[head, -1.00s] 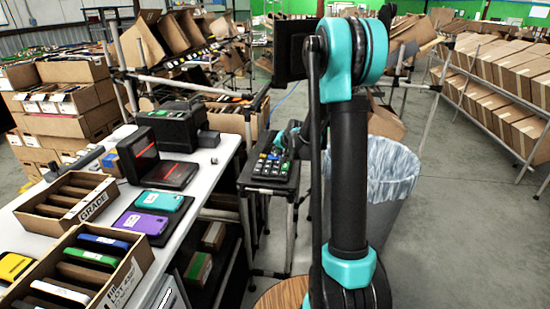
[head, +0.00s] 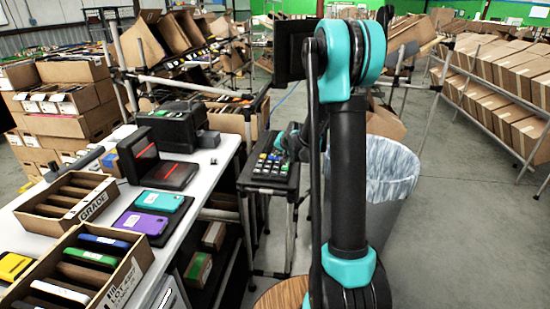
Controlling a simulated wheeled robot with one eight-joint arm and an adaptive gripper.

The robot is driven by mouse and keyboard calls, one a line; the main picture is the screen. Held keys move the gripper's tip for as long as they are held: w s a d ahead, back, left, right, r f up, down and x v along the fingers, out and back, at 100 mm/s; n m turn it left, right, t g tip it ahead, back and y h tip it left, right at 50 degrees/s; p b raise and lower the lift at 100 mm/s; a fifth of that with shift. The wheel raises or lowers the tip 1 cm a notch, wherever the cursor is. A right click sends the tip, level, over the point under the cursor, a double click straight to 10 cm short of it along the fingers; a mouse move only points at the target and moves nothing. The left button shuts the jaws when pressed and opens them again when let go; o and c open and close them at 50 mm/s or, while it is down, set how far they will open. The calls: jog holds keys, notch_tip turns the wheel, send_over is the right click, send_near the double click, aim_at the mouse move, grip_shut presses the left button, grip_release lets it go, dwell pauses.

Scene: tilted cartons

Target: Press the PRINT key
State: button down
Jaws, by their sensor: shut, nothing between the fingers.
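A dark keypad (head: 268,171) with rows of small coloured and dark keys lies on a small stand right of the white table. The key labels are too small to read, so I cannot tell which key is PRINT. My gripper (head: 282,143) is shut and empty at the keypad's far right edge. It hides some of the keys there. I cannot tell whether the fingertips touch a key or hover above it. My upright arm covers the view just right of the keypad.
The white table (head: 202,160) holds a black printer-like box (head: 172,127), a dark device with a red line (head: 137,155), teal and purple phones, and cartons of phones. A lined bin (head: 385,180) stands right of the keypad, behind my arm.

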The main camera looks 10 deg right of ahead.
jog(key=shift+r, duration=3.35)
jog(key=s+d+f+n+g+h, duration=0.1)
jog(key=s+f, duration=0.2)
jog(key=s, duration=1)
jog(key=s+d+f+n+g+h, duration=0.1)
jog(key=s+f+n+g, duration=0.1)
jog(key=s, duration=1.2)
jog(key=s+d+f+n+g, duration=0.1)
jog(key=s+f, duration=0.4)
jog(key=s, duration=0.9)
jog(key=shift+d+n+g+h, duration=0.3)
jog(key=shift+d+n+h, duration=0.1)
jog(key=shift+n, duration=0.3)
